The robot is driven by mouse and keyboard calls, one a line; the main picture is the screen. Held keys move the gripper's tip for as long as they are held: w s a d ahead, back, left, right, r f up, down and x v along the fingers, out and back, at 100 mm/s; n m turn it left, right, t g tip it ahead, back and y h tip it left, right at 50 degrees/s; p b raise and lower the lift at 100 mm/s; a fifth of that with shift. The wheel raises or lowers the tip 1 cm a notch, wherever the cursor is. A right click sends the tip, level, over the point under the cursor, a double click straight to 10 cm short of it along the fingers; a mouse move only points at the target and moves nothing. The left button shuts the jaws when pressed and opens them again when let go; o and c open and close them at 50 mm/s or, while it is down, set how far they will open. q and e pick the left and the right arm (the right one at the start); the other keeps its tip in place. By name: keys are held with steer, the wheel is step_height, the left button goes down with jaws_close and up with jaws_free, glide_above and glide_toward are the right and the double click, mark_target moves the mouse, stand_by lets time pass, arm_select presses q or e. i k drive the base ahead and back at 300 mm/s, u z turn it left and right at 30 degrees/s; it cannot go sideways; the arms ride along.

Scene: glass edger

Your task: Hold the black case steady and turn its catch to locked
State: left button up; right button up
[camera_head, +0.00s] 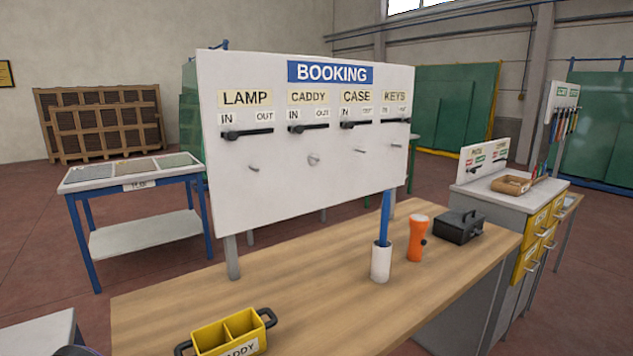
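The black case (458,227) stands closed on the right part of the wooden workbench (330,290), with a handle on its top. It is too small in view to tell its catch or which way the catch is turned. Neither of my grippers shows in the head view, and nothing is touching the case.
An orange lamp (417,238) and a white cup (381,262) holding a blue item stand left of the case. A yellow caddy (228,335) sits at the bench's front left. The white BOOKING board (300,170) rises behind. The bench middle is clear.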

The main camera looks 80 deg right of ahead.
mark_target(476, 232)
steer(key=z, duration=2.9)
